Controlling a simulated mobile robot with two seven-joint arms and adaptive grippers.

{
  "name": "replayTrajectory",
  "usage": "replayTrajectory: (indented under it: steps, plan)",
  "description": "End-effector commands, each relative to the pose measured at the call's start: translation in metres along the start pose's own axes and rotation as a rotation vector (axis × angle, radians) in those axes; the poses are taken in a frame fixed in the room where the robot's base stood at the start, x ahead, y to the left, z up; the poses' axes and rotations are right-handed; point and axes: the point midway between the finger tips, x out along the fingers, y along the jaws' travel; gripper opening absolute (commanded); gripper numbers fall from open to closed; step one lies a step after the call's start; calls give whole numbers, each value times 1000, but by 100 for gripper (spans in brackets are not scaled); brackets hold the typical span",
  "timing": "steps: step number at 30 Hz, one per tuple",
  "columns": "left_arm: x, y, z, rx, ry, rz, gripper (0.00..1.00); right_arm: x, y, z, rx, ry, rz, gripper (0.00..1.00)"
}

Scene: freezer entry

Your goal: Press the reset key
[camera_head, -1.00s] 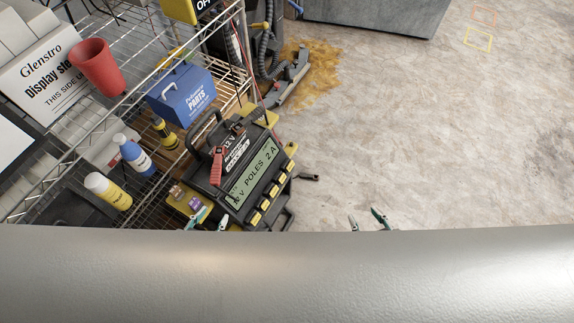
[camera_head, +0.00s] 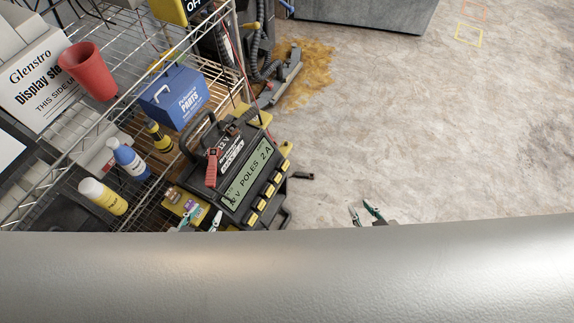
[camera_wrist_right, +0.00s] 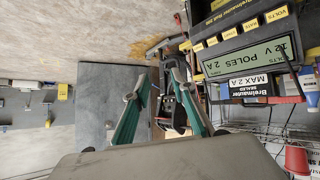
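The black charger (camera_head: 228,160) sits on the lower part of the wire rack. Its greenish display reads "12 V POLES 2 A". A row of yellow keys (camera_head: 263,204) runs along its edge; I cannot read which one is reset. The keys also show in the right wrist view (camera_wrist_right: 230,33), at the upper right. My left gripper (camera_head: 200,219) has its tips apart beside the charger's lower left; a silver bar hides the rest. My right gripper (camera_head: 364,212) is open and empty over the floor, right of the charger. Its spread fingers show in the right wrist view (camera_wrist_right: 160,80), apart from the keys.
A wide silver bar (camera_head: 290,275) crosses the bottom of the head view. A red cup (camera_head: 88,70), blue parts box (camera_head: 174,97), bottles (camera_head: 103,197) and the wire rack (camera_head: 110,127) lie to the left. A red clamp (camera_head: 212,167) rests on the charger. Open floor (camera_head: 430,130) lies right.

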Motion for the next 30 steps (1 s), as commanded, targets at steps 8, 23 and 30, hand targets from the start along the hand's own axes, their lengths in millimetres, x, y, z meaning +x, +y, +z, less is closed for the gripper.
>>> replayTrajectory:
  steps: [8,23,30]
  plan:
    - [0,4,-1,-11,0,2,40,0,1,2,-7,-3,-1,0]
    - [0,0,0,3,0,2,40,0,-3,0,3,-1,-3,0]
    - [1,-2,-1,8,2,0,40,0,-4,0,7,-1,-3,0]
